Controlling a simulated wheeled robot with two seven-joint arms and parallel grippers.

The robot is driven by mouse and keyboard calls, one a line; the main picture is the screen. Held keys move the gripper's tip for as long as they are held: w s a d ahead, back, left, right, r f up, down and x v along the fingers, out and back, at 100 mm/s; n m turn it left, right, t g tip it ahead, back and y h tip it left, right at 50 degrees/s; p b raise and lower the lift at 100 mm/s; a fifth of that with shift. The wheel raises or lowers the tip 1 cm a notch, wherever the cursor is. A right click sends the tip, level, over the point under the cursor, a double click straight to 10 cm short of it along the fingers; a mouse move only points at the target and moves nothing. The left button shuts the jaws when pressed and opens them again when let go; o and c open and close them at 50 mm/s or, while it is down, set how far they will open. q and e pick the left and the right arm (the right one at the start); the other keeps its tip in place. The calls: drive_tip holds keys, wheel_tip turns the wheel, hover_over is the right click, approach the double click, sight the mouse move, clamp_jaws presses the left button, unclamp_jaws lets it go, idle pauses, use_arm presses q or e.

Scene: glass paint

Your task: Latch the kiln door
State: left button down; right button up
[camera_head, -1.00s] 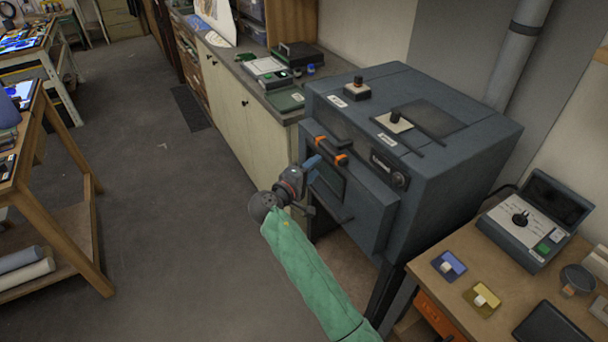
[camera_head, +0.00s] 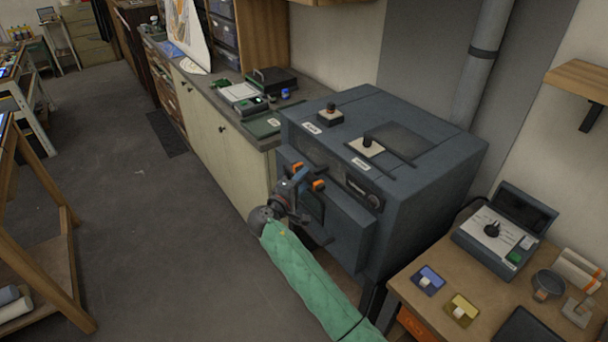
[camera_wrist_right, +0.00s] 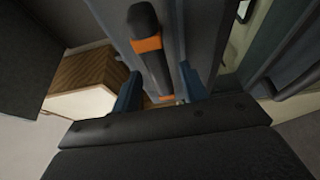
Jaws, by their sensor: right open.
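The kiln (camera_head: 432,182) is a dark blue-grey box. Its door (camera_head: 348,236) is a thick slab at the front, lying against or close to the body; I cannot tell if it is fully closed. A black door handle with orange bands (camera_head: 319,185) is partly hidden by my right gripper (camera_head: 301,181). In the right wrist view the handle (camera_wrist_right: 150,62) runs down between the two spread blue fingers of the right gripper (camera_wrist_right: 161,90), apparently without being clamped. My left gripper is out of view.
A counter (camera_head: 222,105) runs behind the kiln. The floor (camera_head: 150,240) left of my right arm is clear.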

drive_tip(key=shift+w+d, duration=0.25)
drive_tip(key=shift+w, duration=0.2)
clamp_jaws()
drive_tip(key=shift+w, duration=0.1)
